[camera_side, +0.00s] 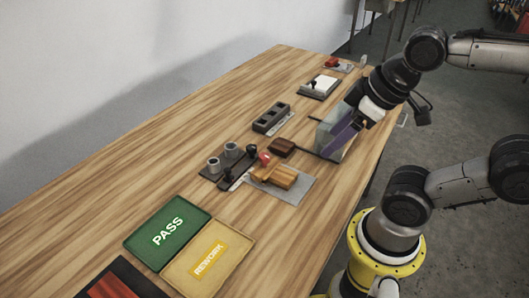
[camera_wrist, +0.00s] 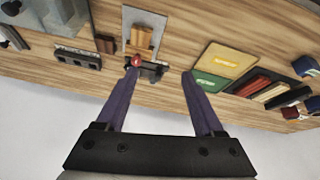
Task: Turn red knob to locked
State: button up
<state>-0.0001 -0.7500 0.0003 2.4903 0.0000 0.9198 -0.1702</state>
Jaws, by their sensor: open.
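A small red knob (camera_side: 265,157) sits on the table beside a wooden block (camera_side: 275,177) on a grey plate (camera_side: 302,188). In the wrist view the red knob (camera_wrist: 136,61) appears close to the left fingertip, next to a black fixture (camera_wrist: 155,69); its turned position is too small to tell. My gripper (camera_side: 338,143) is open and empty, with purple fingers pointing down over the right side of the table. In the side view it is apart from the knob, to its right. In the wrist view my gripper (camera_wrist: 158,77) has its fingers spread wide, with nothing between them.
A clear panel (camera_side: 326,139) stands by my fingers. A dark block with slots (camera_side: 271,118) and a small brown block (camera_side: 282,147) lie nearby. A black fixture with grey cups (camera_side: 222,166) is left of the knob. Green PASS (camera_side: 147,228) and yellow REWORK (camera_side: 225,248) trays lie in front.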

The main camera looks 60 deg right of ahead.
jog(key=w+r+n, duration=0.4)
jog(key=w+n, duration=0.1)
jog(key=n, duration=0.1)
jog(key=n+g, duration=0.6)
send_over(264, 155)
notch_tip(264, 155, down, 7)
notch_tip(264, 155, down, 14)
jog(key=shift+s+f, duration=0.1)
grip_shut()
